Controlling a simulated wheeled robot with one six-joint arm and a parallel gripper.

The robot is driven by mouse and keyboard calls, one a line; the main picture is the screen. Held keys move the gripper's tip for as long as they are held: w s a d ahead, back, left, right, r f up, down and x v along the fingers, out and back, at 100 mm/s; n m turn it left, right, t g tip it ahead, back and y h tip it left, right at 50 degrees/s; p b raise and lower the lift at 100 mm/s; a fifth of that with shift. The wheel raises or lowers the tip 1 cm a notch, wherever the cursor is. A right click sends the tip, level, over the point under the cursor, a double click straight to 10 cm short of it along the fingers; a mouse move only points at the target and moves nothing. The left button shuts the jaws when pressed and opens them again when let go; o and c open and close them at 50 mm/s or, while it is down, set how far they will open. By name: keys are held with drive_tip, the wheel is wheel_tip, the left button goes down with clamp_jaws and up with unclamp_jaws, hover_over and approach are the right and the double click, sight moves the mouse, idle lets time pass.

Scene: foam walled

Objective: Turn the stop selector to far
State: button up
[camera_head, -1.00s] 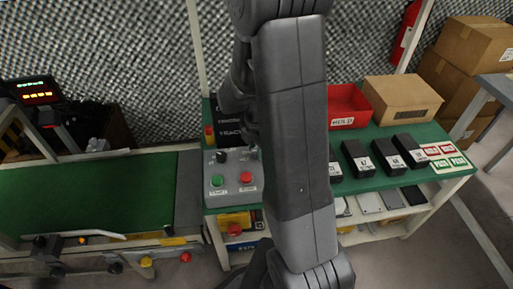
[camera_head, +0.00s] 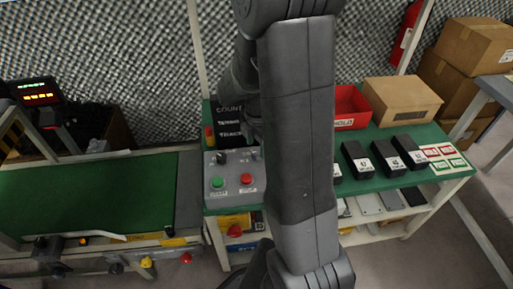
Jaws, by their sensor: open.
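A grey control box (camera_head: 233,178) stands at the left end of the green-topped bench. A black selector knob (camera_head: 221,158) sits on its upper left, above a green button (camera_head: 217,182) and a red button (camera_head: 246,179). The box's upper right is partly covered by my arm, and a dark shape there may be a second knob. The labels are too small to show which knob is the stop selector or where it points. My gripper (camera_head: 254,134) is open, just above and behind the box's upper right, mostly hidden behind my arm. I see no contact with the left knob.
A dark sign (camera_head: 228,120) stands behind the box. A red bin (camera_head: 350,108), a cardboard box (camera_head: 400,100) and several black blocks (camera_head: 357,160) are on the bench to the right. A green conveyor (camera_head: 90,195) lies left, with a lit display (camera_head: 36,92) beyond it.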

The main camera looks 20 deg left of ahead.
sight(257, 152)
wheel_tip(257, 152, up, 11)
drive_tip(key=p, duration=0.1)
drive_tip(key=shift+d+p, duration=0.15)
drive_tip(key=shift+p, duration=0.2)
drive_tip(key=shift+s, duration=0.1)
wheel_tip(257, 152, down, 14)
drive_tip(key=shift+r+b, duration=0.15)
drive_tip(key=shift+b, duration=1.1)
drive_tip(key=shift+r, duration=0.1)
